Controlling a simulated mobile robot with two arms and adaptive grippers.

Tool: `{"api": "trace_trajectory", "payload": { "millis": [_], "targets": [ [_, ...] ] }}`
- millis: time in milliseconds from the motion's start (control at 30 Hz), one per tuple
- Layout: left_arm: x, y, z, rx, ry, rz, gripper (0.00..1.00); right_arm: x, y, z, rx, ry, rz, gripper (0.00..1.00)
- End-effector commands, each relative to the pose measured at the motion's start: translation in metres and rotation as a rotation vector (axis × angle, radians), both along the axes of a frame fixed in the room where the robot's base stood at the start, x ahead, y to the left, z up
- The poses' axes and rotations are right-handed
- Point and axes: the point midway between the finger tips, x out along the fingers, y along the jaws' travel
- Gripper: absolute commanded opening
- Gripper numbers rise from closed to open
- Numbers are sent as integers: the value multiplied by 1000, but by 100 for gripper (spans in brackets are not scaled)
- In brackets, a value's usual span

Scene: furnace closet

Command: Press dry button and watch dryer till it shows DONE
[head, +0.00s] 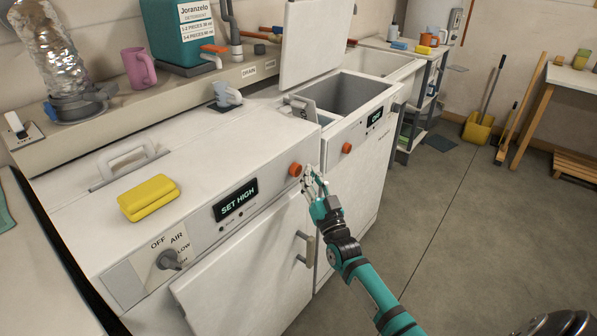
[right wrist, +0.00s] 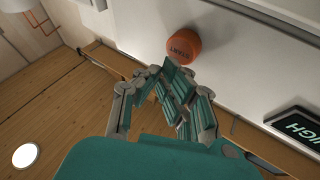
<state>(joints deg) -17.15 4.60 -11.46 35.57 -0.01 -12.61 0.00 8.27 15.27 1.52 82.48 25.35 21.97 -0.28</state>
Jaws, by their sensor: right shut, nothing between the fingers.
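The dryer (head: 95,230) is the white machine at the left in the head view. Its display (head: 235,199) reads SET HIGH, and part of the display (right wrist: 297,128) shows in the right wrist view. An orange round button (head: 295,170) sits on its front panel, right of the display. The button (right wrist: 184,46) shows in the right wrist view with a label that I read as START. A dial (head: 170,260) with OFF, AIR, LOW and HIGH marks is at the left. My right gripper (head: 309,177) is shut and empty, just beside the button, apparently apart from it.
A washer (head: 360,95) with its lid (head: 315,40) up stands right of the dryer and has its own orange button (head: 347,148). Yellow sponges (head: 149,198) lie on the dryer top. A door handle (head: 306,249) sticks out below my right gripper.

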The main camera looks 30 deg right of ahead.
Motion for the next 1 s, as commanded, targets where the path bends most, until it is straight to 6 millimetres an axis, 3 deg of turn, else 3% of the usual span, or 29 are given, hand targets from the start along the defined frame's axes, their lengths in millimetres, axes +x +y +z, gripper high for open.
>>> {"api": "trace_trajectory", "payload": {
  "millis": [1000],
  "targets": [
    [-1,0,-3,0,2,0,79,9,4,0,0,0,0,0]
  ]
}}
